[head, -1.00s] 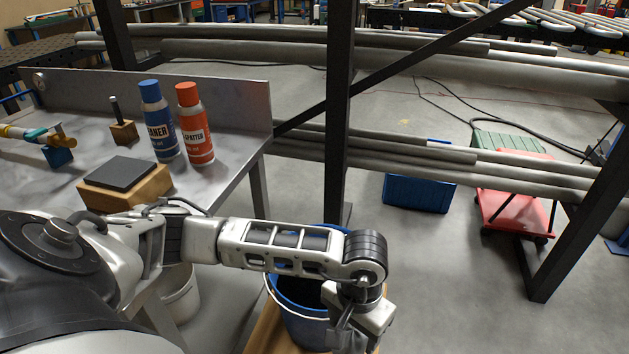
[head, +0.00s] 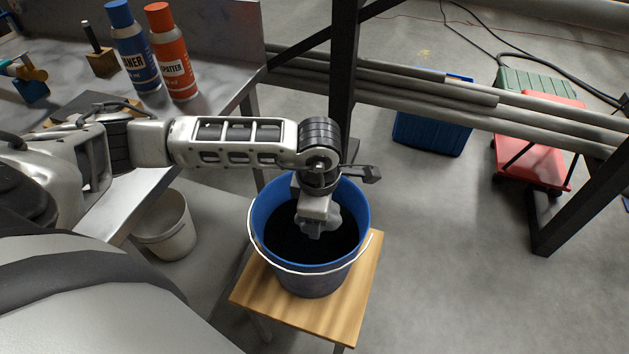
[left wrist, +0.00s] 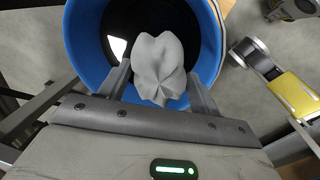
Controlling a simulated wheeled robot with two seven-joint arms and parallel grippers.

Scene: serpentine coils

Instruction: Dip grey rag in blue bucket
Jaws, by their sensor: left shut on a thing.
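The blue bucket (head: 264,212) stands upright on a small wooden stool, its white wire handle hanging over the near side. Its inside is dark. My left gripper (head: 316,228) points down over the bucket's mouth, and its fingers are shut on the grey rag (head: 333,214). In the left wrist view the crumpled rag (left wrist: 158,68) sits between the two fingers (left wrist: 160,88), in front of the blue bucket (left wrist: 82,45). I cannot tell how deep the rag is in the bucket. My right gripper is in neither view.
The stool top (head: 352,300) shows around the bucket. A metal workbench (head: 212,98) with a blue-capped bottle (head: 134,48) and a red bottle (head: 172,55) is at left. A white bucket (head: 166,228) stands below it. A dark rack post (head: 343,75) rises behind the blue bucket.

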